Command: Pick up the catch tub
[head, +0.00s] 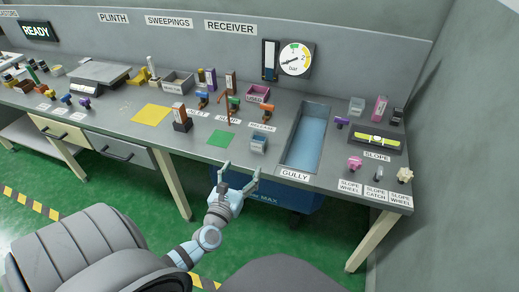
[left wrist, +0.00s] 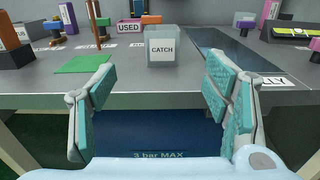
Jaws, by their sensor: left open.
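The catch tub (head: 259,144) is a small grey-blue open box on the bench, near the front edge and just left of the gully. In the left wrist view the catch tub (left wrist: 163,49) faces me with its white CATCH label, beyond and between the fingers. My left gripper (head: 240,172) is open and empty at the bench's front edge, short of the tub and not touching it. Its teal-padded fingers (left wrist: 163,95) are spread wide in the left wrist view. My right gripper is not in view.
The sunken gully (head: 306,140) lies right of the tub. A green square (head: 221,138) lies to its left. A small orange-topped valve (head: 267,114) and a USED box (head: 258,94) stand behind it. A blue tank (head: 285,198) sits below the bench.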

